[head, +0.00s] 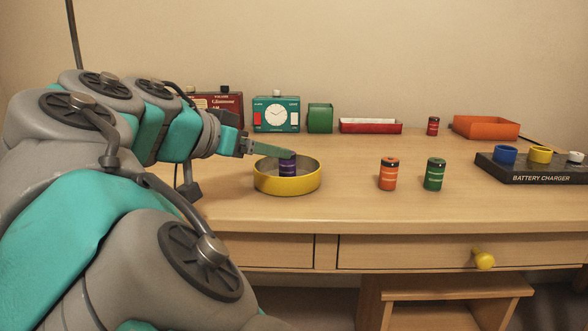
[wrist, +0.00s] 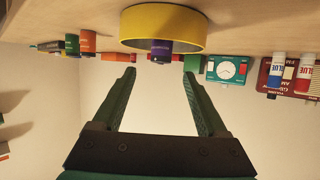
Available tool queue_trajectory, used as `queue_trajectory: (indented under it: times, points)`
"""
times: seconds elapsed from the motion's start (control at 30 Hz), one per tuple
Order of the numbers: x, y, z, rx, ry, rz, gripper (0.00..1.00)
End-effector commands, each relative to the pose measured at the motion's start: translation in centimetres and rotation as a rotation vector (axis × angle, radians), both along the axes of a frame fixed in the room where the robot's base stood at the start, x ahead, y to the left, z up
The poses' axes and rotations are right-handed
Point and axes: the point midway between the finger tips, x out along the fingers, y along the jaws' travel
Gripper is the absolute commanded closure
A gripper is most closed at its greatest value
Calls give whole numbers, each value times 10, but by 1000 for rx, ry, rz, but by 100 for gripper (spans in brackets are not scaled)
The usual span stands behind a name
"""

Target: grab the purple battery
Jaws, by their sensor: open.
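The purple battery (head: 287,166) stands upright in the round yellow bowl (head: 270,184) on the desk. The bowl's near wall hides its foot. My gripper (head: 288,155) is open and level in the head view, with its fingertips by the top of the battery. In the wrist view, which is upside down, my gripper (wrist: 160,74) has two spread fingers with nothing between them. There the purple battery (wrist: 162,49) shows past the tips, lined up with the gap, partly behind the wall of the yellow bowl (wrist: 140,22).
An orange battery (head: 388,174) and a green battery (head: 434,174) stand right of the bowl. A black battery charger (head: 530,168) is at the right. A teal clock (head: 276,113), green box (head: 320,118), red tray (head: 371,127) and orange tray (head: 486,127) line the back.

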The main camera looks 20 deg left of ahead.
Motion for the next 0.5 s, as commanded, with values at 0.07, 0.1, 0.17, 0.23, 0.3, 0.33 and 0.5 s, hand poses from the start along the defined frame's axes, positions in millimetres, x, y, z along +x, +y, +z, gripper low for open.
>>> queue_trajectory:
  times: [0.07,0.1,0.17,0.23,0.3,0.33,0.5]
  points:
    - [7,-3,-4,0,1,-1,24]
    - [11,-4,-5,0,1,0,24]
    - [16,-6,-8,0,1,-1,24]
    - [20,-8,-10,0,2,-1,24]
    - [24,-9,-12,0,2,-2,24]
    - [26,-10,-14,0,2,-3,24]
    - [45,-16,-28,-2,5,-3,24]
